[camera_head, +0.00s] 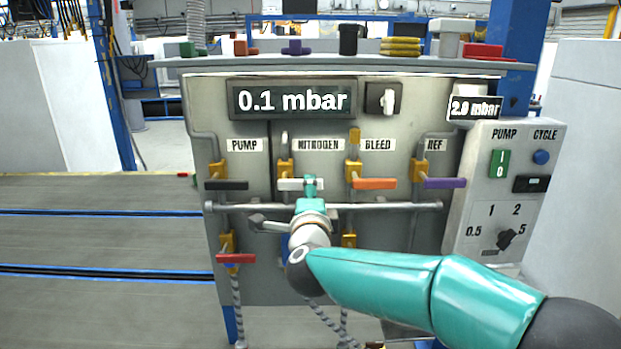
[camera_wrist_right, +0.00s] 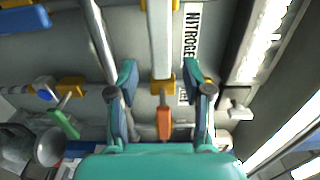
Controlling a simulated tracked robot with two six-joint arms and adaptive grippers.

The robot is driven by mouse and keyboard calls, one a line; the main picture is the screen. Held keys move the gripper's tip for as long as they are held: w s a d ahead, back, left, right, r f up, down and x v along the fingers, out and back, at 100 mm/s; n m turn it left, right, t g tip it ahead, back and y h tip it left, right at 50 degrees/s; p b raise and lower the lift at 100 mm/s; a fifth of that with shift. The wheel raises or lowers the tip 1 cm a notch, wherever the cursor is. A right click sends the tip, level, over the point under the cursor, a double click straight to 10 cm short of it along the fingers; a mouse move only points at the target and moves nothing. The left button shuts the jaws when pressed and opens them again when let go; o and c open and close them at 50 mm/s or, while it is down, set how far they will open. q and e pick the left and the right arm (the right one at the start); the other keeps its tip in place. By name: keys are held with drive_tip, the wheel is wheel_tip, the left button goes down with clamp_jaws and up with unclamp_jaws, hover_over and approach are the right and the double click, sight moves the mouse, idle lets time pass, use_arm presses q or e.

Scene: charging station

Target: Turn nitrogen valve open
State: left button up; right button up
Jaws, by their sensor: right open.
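The nitrogen valve has a white lever (camera_head: 288,184) that lies level under the NITROGEN label (camera_head: 318,145), across its yellow valve body. In the right wrist view the white lever (camera_wrist_right: 160,45) runs down from the top edge, with the label beside it. My right gripper (camera_head: 310,182) is in front of the lever's right end and hides part of it in the head view. In the right wrist view its two fingers (camera_wrist_right: 160,72) are spread, one on each side of the lever's end. I cannot tell whether they touch it. My left gripper is not in view.
The orange bleed lever (camera_head: 374,183) is close to the right; the black pump lever (camera_head: 226,185) is to the left. A metal rail (camera_head: 390,206) crosses below the levers. The main display (camera_head: 292,100) reads 0.1 mbar. A control box (camera_head: 508,190) stands at right.

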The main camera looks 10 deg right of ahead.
drive_tip(key=shift+p+x, duration=0.65)
drive_tip(key=shift+x, duration=1.75)
drive_tip(key=shift+a, duration=0.1)
clamp_jaws()
drive_tip(key=shift+f, duration=0.1)
